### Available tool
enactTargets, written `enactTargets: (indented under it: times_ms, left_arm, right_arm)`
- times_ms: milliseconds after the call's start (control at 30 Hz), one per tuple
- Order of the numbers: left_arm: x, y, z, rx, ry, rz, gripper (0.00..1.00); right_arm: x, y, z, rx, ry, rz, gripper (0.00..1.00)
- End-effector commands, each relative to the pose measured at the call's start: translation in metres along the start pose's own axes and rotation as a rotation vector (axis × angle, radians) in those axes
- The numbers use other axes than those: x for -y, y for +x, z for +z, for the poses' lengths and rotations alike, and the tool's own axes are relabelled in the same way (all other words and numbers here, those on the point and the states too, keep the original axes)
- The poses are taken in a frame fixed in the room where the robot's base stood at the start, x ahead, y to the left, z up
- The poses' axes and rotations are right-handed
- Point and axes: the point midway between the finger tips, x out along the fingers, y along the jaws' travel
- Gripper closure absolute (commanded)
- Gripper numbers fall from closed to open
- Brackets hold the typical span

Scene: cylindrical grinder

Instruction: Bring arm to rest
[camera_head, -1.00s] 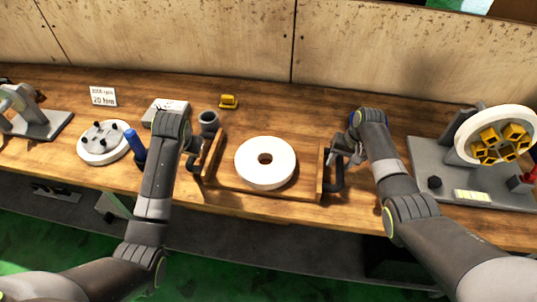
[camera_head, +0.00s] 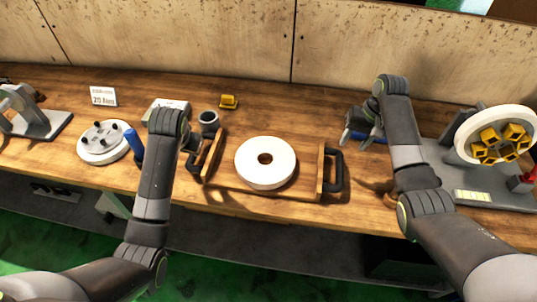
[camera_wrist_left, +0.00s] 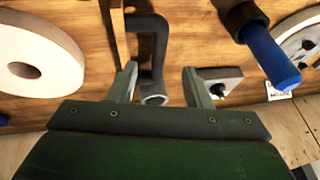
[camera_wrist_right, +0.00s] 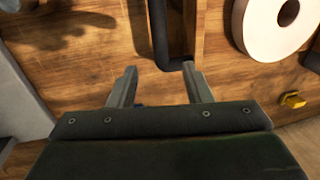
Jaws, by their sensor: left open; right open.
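A wooden tray (camera_head: 308,190) with a dark handle at each end lies on the workbench and carries a white grinding wheel (camera_head: 265,155). My left gripper (camera_head: 194,160) is open beside the left handle (camera_head: 213,152). In the left wrist view that handle (camera_wrist_left: 147,50) reaches between the open fingers (camera_wrist_left: 158,78), with no grip on it. My right gripper (camera_head: 362,138) is open and apart from the right handle (camera_head: 335,170), to its upper right. In the right wrist view the handle (camera_wrist_right: 158,35) lies beyond the empty open fingers (camera_wrist_right: 162,85).
A grinder with a white wheel and yellow blocks (camera_head: 490,145) stands right of my right arm. A round flange (camera_head: 103,142), a blue-handled tool (camera_head: 135,146), a grey cup (camera_head: 208,121) and a yellow block (camera_head: 228,101) lie left and behind. Bare wood shows behind the tray.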

Motion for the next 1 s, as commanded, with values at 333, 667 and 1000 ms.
enactTargets:
  times_ms: [333, 667, 1000]
  left_arm:
    - [0.000, 0.000, 0.000, 0.000, 0.000, 0.000, 0.55]
    - [0.000, 0.000, 0.000, 0.000, 0.000, 0.000, 0.55]
    - [0.002, 0.010, 0.067, 0.020, -0.040, 0.004, 0.55]
  right_arm:
    - [0.000, -0.013, 0.000, 0.001, -0.001, -0.001, 0.55]
    - [0.000, -0.013, 0.000, 0.000, -0.001, -0.001, 0.55]
    - [-0.033, 0.039, 0.054, -0.048, -0.028, 0.038, 0.55]
